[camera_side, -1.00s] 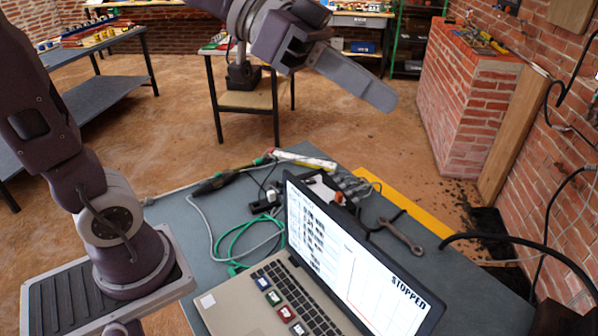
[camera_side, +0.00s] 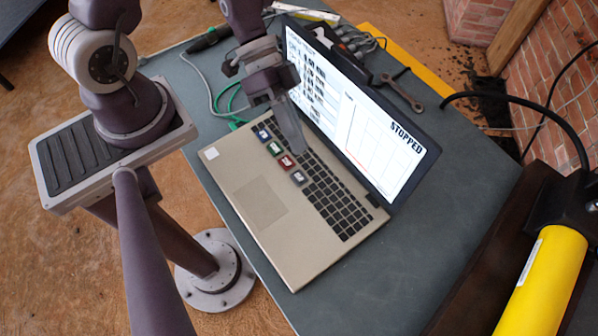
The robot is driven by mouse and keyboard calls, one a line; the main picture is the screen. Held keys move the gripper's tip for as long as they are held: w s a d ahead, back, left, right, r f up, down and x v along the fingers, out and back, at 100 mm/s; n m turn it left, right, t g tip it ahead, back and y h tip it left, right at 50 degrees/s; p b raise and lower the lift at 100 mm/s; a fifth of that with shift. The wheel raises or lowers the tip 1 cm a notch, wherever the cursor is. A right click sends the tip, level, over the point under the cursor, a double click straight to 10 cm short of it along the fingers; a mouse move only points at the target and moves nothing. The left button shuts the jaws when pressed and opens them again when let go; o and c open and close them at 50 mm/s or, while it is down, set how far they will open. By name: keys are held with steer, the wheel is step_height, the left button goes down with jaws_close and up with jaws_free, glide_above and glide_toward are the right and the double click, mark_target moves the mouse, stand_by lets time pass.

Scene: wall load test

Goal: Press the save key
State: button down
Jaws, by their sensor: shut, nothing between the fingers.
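An open laptop (camera_side: 325,258) stands on a dark grey table, its screen (camera_side: 355,115) reading "STOPPED". Several coloured keys lie in a row along the near edge of its keyboard: blue (camera_side: 263,134), green (camera_side: 275,148), red (camera_side: 286,162) and grey (camera_side: 299,178). Their labels are too small to read, so I cannot tell which is the save key. My gripper (camera_side: 296,147) is shut and empty, pointing down over the keyboard just beyond the red and green keys. Its fingers hide some black keys. I cannot tell whether the tip touches a key.
A wrench (camera_side: 402,92) and cables lie on the table behind the screen. A green cable (camera_side: 236,104) lies left of the laptop. A yellow cylinder (camera_side: 545,280) stands at the lower right. The table right of the laptop (camera_side: 440,215) is clear.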

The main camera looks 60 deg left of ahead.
mark_target(296, 174)
steer(key=shift+f, duration=0.35)
steer(key=shift+f, duration=4.4)
steer(key=shift+f, duration=0.1)
steer(key=shift+f, duration=0.3)
steer(key=shift+f, duration=0.3)
steer(key=shift+r, duration=0.75)
